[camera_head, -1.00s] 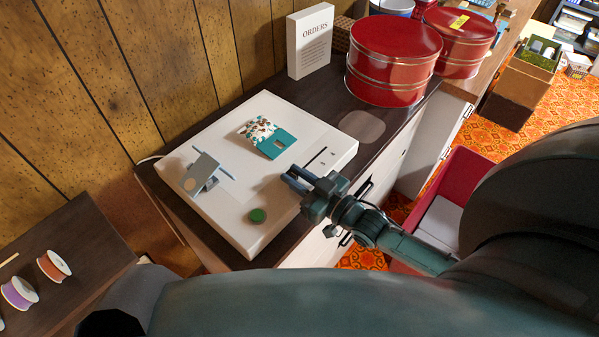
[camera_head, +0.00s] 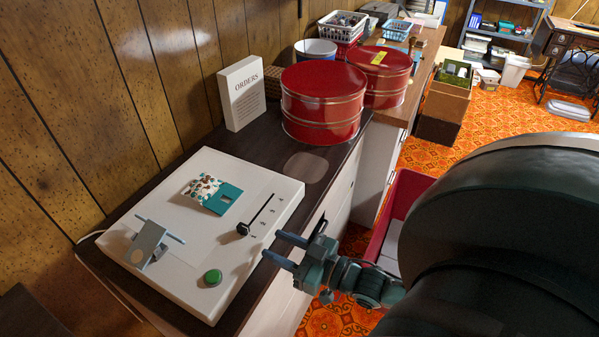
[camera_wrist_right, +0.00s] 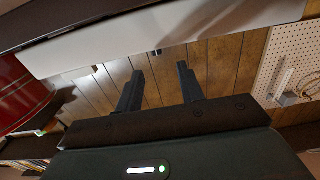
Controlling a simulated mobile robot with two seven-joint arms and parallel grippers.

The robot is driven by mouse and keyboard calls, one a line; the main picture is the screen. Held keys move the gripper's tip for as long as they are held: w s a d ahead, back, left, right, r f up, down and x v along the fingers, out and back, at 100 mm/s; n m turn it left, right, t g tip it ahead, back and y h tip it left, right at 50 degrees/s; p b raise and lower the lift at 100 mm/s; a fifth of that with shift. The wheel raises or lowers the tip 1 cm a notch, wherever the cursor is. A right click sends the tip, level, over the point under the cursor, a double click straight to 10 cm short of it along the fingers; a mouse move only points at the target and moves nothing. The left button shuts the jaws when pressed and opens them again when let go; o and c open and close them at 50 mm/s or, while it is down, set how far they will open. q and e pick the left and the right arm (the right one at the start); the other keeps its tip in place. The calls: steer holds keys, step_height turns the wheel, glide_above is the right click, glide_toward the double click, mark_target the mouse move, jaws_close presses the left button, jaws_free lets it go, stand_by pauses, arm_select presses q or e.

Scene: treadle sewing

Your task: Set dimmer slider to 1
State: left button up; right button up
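The white panel (camera_head: 180,205) lies on the dark counter. Its dimmer slider has a thin dark slot with a black knob (camera_head: 243,229) at the near, lower-left end, beside the lowest of several small marks. My right gripper (camera_head: 285,248) is beside the panel's right edge, apart from the knob, with its two fingers spread and nothing between them. In the right wrist view the open fingers (camera_wrist_right: 158,88) also show empty, below the white panel edge (camera_wrist_right: 160,35). A small dark piece there may be the knob. My left gripper is out of view.
The panel also holds a green button (camera_head: 212,277), a teal patterned fabric piece (camera_head: 212,194) and a grey clamp-like part (camera_head: 147,243). Red tins (camera_head: 322,103) and an ORDERS sign (camera_head: 242,93) stand behind. A red bin (camera_head: 404,195) is on the floor at right.

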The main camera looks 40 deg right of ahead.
steer(key=shift+v, duration=2.4)
